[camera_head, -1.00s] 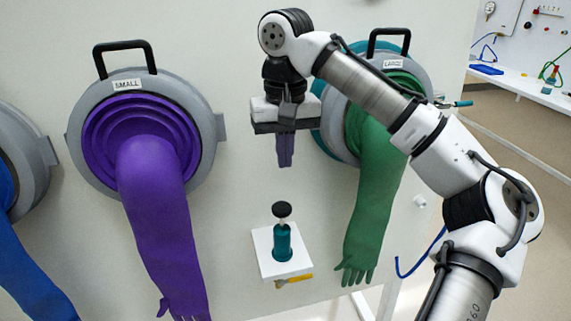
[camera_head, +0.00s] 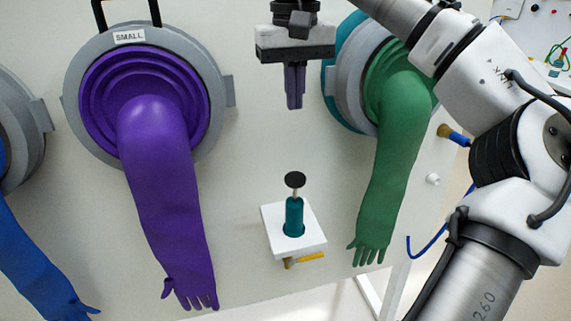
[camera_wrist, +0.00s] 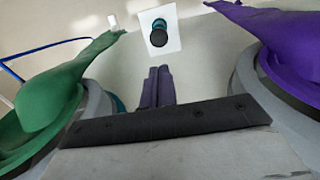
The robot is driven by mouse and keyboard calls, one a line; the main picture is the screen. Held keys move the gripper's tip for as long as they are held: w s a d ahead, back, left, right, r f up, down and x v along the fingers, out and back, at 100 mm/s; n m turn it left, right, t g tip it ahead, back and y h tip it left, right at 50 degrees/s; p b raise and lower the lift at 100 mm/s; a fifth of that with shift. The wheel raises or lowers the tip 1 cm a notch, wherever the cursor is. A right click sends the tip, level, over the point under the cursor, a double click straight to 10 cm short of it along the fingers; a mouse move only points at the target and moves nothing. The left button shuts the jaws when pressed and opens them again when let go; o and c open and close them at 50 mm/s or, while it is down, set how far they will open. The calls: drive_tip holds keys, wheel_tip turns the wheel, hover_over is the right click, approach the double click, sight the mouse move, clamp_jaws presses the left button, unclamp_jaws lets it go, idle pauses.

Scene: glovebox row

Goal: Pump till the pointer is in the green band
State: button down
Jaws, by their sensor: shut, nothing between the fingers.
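The pump is a teal cylinder (camera_head: 294,217) with a black round knob (camera_head: 295,180) on a thin stem, standing on a white plate (camera_head: 314,237) fixed to the panel. In the wrist view the black knob (camera_wrist: 160,25) is seen over the white plate, beyond the fingertips. My gripper (camera_head: 295,105) is shut and empty, pointing down, above the knob with a clear gap. It also shows in the wrist view (camera_wrist: 158,70). No pointer or green band is visible in these frames.
A purple glove (camera_head: 160,190) in a port marked SMALL hangs left of the pump. A green glove (camera_head: 390,170) hangs to its right, with a blue hose (camera_head: 425,250) beyond. A blue glove (camera_head: 40,265) is at far left. Open space surrounds the knob.

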sight(293, 177)
wheel_tip(293, 177, down, 14)
drive_tip(key=shift+p, duration=0.3)
idle(0.4)
drive_tip(key=shift+s+f+b, duration=0.15)
drive_tip(key=shift+f+b, duration=0.7)
drive_tip(key=shift+f, duration=1.5)
